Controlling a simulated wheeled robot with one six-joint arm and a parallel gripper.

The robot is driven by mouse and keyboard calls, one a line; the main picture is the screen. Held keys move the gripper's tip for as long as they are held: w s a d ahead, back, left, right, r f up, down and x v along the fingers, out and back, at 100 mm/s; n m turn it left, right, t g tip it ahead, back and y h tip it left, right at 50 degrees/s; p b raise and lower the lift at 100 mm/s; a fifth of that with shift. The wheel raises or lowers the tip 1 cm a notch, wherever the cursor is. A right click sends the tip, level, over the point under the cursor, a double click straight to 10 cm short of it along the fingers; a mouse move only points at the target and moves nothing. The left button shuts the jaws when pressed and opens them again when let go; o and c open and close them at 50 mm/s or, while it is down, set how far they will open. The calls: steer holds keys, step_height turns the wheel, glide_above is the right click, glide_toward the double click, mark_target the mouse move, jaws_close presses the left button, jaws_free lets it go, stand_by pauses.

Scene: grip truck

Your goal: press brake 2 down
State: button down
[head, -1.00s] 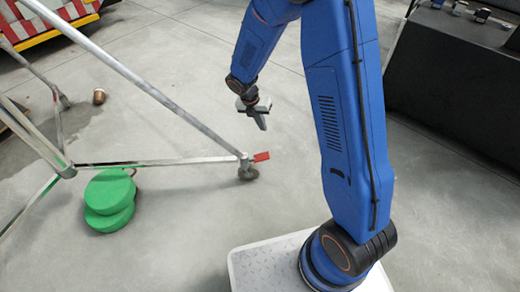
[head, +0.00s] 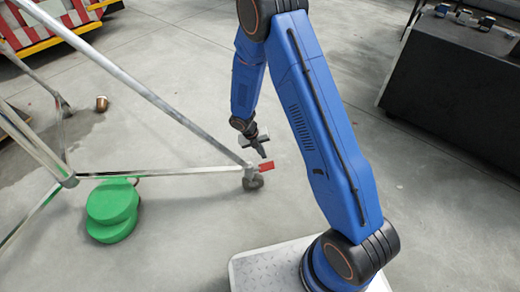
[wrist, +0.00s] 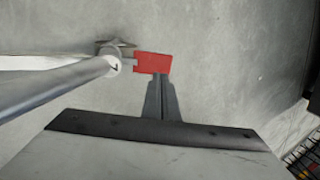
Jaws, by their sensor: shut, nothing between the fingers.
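The red brake lever (head: 266,167) sticks out to the right of the caster (head: 252,181) at the near foot of the metal frame (head: 158,103). My gripper (head: 264,155) is shut and empty, pointing down just above the lever. In the wrist view my fingertips (wrist: 158,78) overlap the near edge of the red lever (wrist: 154,63). I cannot tell whether they touch it. A small dark mark shows on the tube end (wrist: 113,66) beside it, too blurred to read surely. The caster is mostly hidden in the wrist view.
A copper-coloured cup (head: 101,103) stands farther back. A dark cabinet (head: 450,95) stands at the right. The concrete floor between is clear.

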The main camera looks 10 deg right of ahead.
mark_target(271, 165)
steer(key=x, duration=0.7)
steer(key=shift+f, duration=0.15)
steer(key=shift+s+d+f, duration=0.1)
steer(key=shift+d, duration=0.05)
steer(key=shift+d+f+y, duration=0.2)
steer(key=shift+d+y, duration=0.1)
steer(key=shift+y, duration=0.3)
steer(key=shift+f, duration=0.2)
steer(key=shift+s+d+f, duration=0.1)
steer(key=shift+d+f, duration=0.25)
steer(key=shift+f, duration=0.25)
steer(key=shift+d+f, duration=0.35)
steer(key=shift+f, duration=0.3)
steer(key=shift+x, duration=1)
steer(key=shift+r, duration=0.1)
